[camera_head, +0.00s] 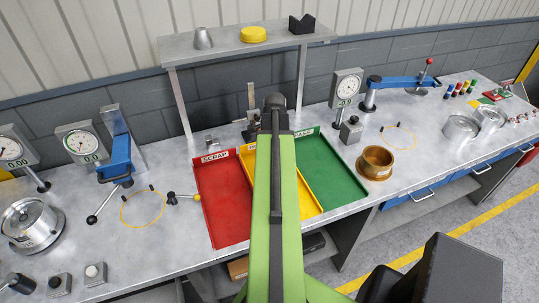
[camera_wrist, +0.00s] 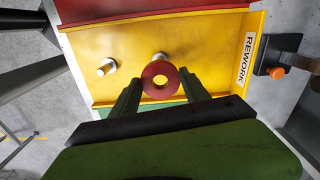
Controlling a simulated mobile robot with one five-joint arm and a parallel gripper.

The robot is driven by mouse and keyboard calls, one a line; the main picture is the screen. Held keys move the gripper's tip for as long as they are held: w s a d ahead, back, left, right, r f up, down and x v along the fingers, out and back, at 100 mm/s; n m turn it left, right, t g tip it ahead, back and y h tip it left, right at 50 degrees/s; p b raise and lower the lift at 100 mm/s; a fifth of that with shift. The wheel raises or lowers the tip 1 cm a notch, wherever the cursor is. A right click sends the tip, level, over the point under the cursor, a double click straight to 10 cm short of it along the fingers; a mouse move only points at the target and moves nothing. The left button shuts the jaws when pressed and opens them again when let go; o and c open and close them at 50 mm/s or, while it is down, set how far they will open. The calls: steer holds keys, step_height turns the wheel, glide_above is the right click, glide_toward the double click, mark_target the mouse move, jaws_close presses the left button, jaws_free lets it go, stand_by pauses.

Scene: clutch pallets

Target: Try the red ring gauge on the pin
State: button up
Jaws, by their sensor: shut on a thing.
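The red ring gauge (camera_wrist: 148,88) is gripped between the two green fingers of my gripper (camera_wrist: 160,84) in the wrist view. Its hole faces the camera, and yellow tray floor shows through it. Two short pin-like parts with tan ends and pale collars are in or over the yellow REWORK tray (camera_wrist: 205,40). One pin-like part (camera_wrist: 105,67) is left of the ring. The other pin-like part (camera_wrist: 158,56) is right behind the ring's upper edge, partly hidden. I cannot tell whether the ring touches it. In the head view my arm hides the gripper and ring.
A red SCRAP tray (camera_head: 222,200) and a green tray (camera_head: 325,165) flank the yellow tray (camera_head: 311,208). A brass bowl (camera_head: 376,164) stands right of them. Dial gauges (camera_head: 82,142) and a blue-armed fixture (camera_head: 118,155) stand left. A raised shelf (camera_head: 235,42) spans the back.

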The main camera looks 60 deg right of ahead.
steer(key=shift+w+f+b, duration=0.1)
steer(key=shift+f+b, duration=0.55)
steer(key=shift+f, duration=0.1)
step_height(320, 180, down, 4)
steer(key=b, duration=0.4)
steer(key=shift+f, duration=0.25)
stand_by(0.7)
stand_by(0.4)
steer(key=o, duration=1.7)
steer(key=o, duration=0.4)
steer(key=shift+o, duration=0.2)
